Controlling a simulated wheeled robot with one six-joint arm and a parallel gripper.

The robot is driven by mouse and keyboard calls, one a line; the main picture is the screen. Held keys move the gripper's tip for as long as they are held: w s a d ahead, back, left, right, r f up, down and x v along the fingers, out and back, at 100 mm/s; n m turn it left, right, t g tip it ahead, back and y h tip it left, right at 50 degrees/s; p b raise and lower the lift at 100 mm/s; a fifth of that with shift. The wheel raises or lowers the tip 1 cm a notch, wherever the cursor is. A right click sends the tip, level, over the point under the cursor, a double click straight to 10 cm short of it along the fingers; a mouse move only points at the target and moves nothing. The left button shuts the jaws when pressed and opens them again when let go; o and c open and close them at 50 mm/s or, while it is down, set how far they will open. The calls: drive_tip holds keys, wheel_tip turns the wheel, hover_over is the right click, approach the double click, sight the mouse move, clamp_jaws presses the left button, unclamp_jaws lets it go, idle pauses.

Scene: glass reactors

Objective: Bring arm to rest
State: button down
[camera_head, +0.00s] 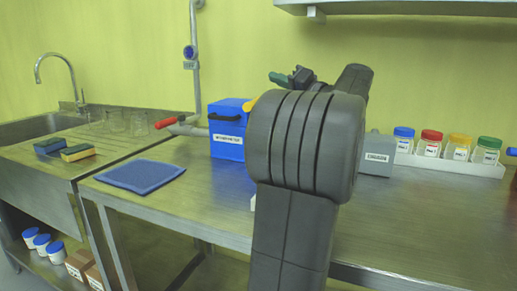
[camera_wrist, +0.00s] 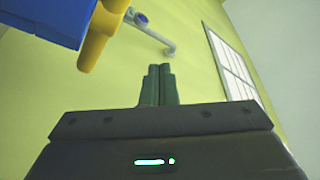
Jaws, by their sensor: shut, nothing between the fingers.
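My arm stands in the middle of the head camera view, its dark links bent in front of the steel table. My gripper (camera_head: 278,79) shows as a small green tip behind the arm's top, above the table and against the yellow-green wall. In the wrist view its two green fingers (camera_wrist: 158,84) are together, with nothing between them. In the wrist view a blue object (camera_wrist: 52,18) with a yellow part (camera_wrist: 100,38) is at the upper left, apart from the fingers.
The steel table (camera_head: 400,235) holds a blue box (camera_head: 228,128), a blue mat (camera_head: 142,176), a grey box (camera_head: 379,152) and a white rack (camera_head: 455,164) of colour-lidded jars. A red-handled valve (camera_head: 167,122) is left of the blue box. A shelf (camera_head: 410,6) hangs above.

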drive_tip(key=v, duration=0.5)
drive_tip(key=x, duration=1.5)
drive_tip(key=w+d+m+h+p, duration=0.1)
drive_tip(key=w+d+m+p, duration=0.2)
drive_tip(key=p, duration=1.3)
drive_tip(key=w+d+m+g+h+p, duration=0.1)
drive_tip(key=w+m+p, duration=0.6)
drive_tip(key=p, duration=1)
drive_tip(key=w+d+h, duration=0.1)
drive_tip(key=w+d, duration=0.1)
drive_tip(key=w, duration=0.1)
drive_tip(key=shift+w+d+f+m+h+p, duration=0.2)
drive_tip(key=shift+w+f+m+h+p, duration=0.1)
drive_tip(key=shift+m, duration=0.1)
drive_tip(key=shift+a, duration=0.1)
